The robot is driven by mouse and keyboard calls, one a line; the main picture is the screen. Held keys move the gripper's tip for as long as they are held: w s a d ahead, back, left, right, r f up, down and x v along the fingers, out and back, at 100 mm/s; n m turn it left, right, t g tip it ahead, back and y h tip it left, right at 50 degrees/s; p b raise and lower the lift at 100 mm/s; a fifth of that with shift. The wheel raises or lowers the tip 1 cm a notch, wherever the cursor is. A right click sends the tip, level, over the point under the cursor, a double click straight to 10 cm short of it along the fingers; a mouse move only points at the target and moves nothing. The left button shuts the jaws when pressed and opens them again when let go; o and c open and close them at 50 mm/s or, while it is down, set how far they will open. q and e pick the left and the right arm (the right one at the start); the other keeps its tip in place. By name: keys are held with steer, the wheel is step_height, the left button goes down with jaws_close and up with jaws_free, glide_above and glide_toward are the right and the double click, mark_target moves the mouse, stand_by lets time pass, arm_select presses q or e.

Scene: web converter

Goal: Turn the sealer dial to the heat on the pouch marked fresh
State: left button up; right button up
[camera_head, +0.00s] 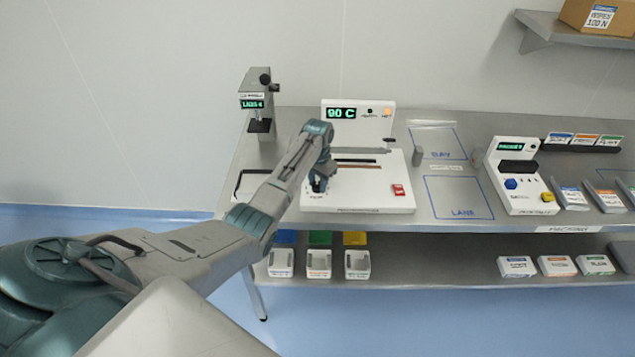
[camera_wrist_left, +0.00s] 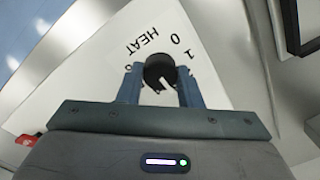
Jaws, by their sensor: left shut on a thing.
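The sealer (camera_head: 358,190) is a white machine on the steel table, and its display (camera_head: 341,113) reads 90 C in green. Its black dial (camera_head: 318,186) is at the front left of the base. In the left wrist view the dial (camera_wrist_left: 160,70) sits between my left fingers, with the word HEAT and several printed marks around it. My left gripper (camera_head: 320,180) is shut on the dial from above; it also shows in the left wrist view (camera_wrist_left: 161,88). The pouches (camera_head: 572,197) lie at the right of the table, their print too small to read. My right gripper is out of view.
A red switch (camera_head: 398,190) is at the sealer's front right. A small device (camera_head: 256,102) with a green display stands at the back left. Blue outlined areas, one marked LANE (camera_head: 459,198), are clear. A second white machine (camera_head: 518,176) stands further right.

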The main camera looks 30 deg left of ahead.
mark_target(318, 184)
arm_select(q)
steer(key=shift+r, duration=0.1)
steer(key=o, duration=1)
steer(key=shift+r+b, duration=1.9)
steer(key=shift+r, duration=3.45)
